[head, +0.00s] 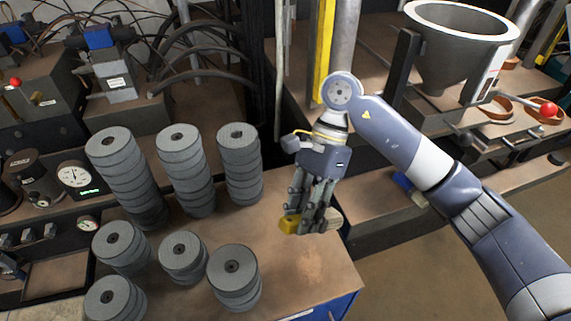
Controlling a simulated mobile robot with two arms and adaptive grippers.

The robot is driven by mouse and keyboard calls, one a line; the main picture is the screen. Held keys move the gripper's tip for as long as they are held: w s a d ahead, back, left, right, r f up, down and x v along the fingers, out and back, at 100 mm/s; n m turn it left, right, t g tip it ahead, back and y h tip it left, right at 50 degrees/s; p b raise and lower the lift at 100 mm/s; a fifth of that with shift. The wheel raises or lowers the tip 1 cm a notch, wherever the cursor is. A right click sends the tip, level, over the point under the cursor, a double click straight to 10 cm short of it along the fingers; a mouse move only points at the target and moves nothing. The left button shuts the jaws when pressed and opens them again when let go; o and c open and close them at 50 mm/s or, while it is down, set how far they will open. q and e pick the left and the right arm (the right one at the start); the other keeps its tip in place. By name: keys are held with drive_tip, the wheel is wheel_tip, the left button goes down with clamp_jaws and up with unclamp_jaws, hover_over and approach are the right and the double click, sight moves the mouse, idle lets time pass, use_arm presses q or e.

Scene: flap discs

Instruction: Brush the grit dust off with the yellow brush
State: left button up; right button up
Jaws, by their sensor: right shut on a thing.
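My right gripper (311,208) reaches in from the right and points down over the right part of the brown bench top (284,262). It is shut on the yellow brush (289,224), whose yellow end shows left of the fingers and whose tan part shows to their right. The fingers hide the brush's middle. I cannot tell whether the brush touches the bench. A pale dusty patch (312,262), which looks like grit dust, lies on the bench just below the brush in the picture. My left gripper is not in view.
Several stacks of grey flap discs (238,160) stand left of my gripper, the nearest being a short front stack (233,276). A dial gauge (76,178) stands at the left. A metal hopper (455,50) stands at the back right. The bench's right front corner is clear.

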drive_tip(key=w+a+r+m+t+y+p, duration=0.1)
drive_tip(key=w+a+m+t+y+p, duration=0.1)
drive_tip(key=w+m+t+y, duration=0.45)
drive_tip(key=w+a+r+m+t+y+p, duration=0.15)
drive_tip(key=m+t+y, duration=0.25)
drive_tip(key=m, duration=0.5)
drive_tip(key=shift+g, duration=0.25)
drive_tip(key=shift+w+d+f+b, duration=0.1)
drive_tip(key=shift+w+f+b, duration=0.1)
drive_tip(key=shift+f+b, duration=0.8)
drive_tip(key=shift+w+f+b, duration=0.2)
drive_tip(key=shift+f+b, duration=0.2)
drive_tip(key=shift+f, duration=1.1)
